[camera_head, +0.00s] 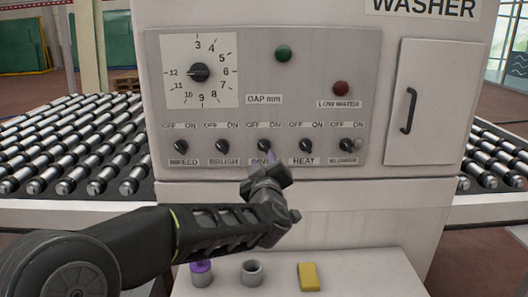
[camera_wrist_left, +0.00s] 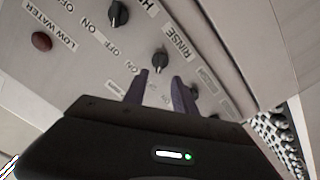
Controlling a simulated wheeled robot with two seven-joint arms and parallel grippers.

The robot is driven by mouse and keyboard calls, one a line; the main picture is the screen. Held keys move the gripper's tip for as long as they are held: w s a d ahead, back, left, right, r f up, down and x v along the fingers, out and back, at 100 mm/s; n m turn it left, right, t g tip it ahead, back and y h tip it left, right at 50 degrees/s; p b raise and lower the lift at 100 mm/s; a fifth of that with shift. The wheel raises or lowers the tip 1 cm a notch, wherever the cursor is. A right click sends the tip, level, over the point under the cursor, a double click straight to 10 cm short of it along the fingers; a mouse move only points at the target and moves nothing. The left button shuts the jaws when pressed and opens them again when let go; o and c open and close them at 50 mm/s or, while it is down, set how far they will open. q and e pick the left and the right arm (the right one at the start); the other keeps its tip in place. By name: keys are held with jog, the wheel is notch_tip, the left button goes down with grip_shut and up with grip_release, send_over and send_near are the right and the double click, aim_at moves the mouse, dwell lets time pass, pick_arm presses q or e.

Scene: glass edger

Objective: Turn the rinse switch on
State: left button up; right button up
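The rinse switch (camera_head: 264,146) is a small black knob in the middle of a row on the washer's front panel, with OFF and ON printed above it. Its RINSE label is partly covered by my left gripper in the head view. My left gripper (camera_head: 270,160) is just below and in front of the knob. In the left wrist view the rinse knob (camera_wrist_left: 160,60) lies just beyond the fingertips, and a gap shows between the two fingers of the gripper (camera_wrist_left: 160,78). Nothing is between them. I cannot tell which way the knob points. My right gripper is not in view.
The brush knob (camera_head: 222,146) and heat knob (camera_head: 306,146) stand close on either side. A gap dial (camera_head: 199,72), green button (camera_head: 283,53) and red button (camera_head: 341,88) are above. A yellow block (camera_head: 308,276) and cups lie on the shelf below.

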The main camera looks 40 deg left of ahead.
aim_at(264, 148)
pick_arm(q)
jog(key=shift+w+a, duration=0.1)
jog(key=p+x, duration=0.1)
jog(key=x, duration=0.6)
jog(key=shift+w+a, duration=0.15)
jog(key=shift+w, duration=0.1)
grip_shut()
dwell(0.4)
